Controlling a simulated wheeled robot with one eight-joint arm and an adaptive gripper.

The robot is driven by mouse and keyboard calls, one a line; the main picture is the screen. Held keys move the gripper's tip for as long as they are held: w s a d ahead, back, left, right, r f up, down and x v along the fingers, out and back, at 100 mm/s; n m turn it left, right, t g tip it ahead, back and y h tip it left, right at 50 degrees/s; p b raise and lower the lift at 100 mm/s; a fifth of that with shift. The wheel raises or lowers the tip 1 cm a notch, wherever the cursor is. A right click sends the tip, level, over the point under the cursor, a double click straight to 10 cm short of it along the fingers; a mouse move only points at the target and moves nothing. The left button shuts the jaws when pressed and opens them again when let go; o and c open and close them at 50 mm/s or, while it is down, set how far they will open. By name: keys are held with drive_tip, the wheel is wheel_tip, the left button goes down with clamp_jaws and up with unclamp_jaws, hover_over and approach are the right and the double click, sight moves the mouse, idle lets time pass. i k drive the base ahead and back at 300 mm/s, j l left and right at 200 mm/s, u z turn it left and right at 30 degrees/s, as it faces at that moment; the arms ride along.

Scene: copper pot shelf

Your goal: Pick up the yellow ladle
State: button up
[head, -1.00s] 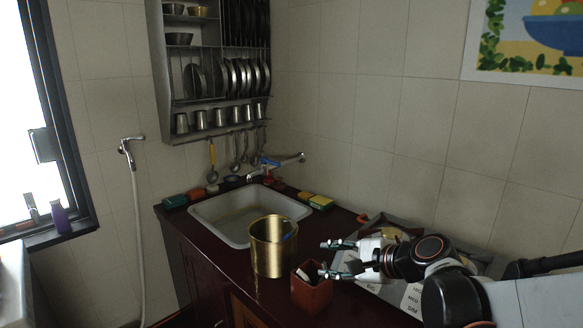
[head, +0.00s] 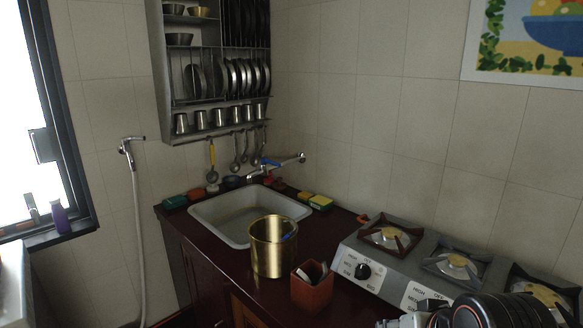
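The yellow ladle (head: 212,156) hangs upright under the metal dish rack at the back left, its yellow handle up and its bowl low near the counter. Several grey ladles and spoons (head: 236,160) hang to its right. My gripper (head: 400,321) is at the bottom right edge, mostly cut off by the frame, far from the ladle and on the near side of the counter. Its fingertips are not clearly visible, so I cannot tell whether it is open or whether it holds anything.
A brass pot (head: 268,255) and a red utensil box (head: 312,290) stand on the dark counter. Behind them are the sink (head: 235,236) and its faucet (head: 280,164). A gas stove (head: 378,278) is at the right. The dish rack (head: 160,85) is on the wall.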

sight(213, 177)
drive_tip(key=u, duration=0.35)
drive_tip(key=i+j+u, duration=0.4)
drive_tip(key=u, duration=0.25)
drive_tip(key=i+j+u, duration=0.15)
drive_tip(key=i, duration=0.65)
drive_tip(key=i+j+u, duration=0.15)
drive_tip(key=i, duration=0.7)
drive_tip(key=i+j+z, duration=0.1)
drive_tip(key=i+j, duration=0.15)
drive_tip(key=i, duration=0.25)
drive_tip(key=i+u, duration=0.15)
drive_tip(key=k+l, duration=0.05)
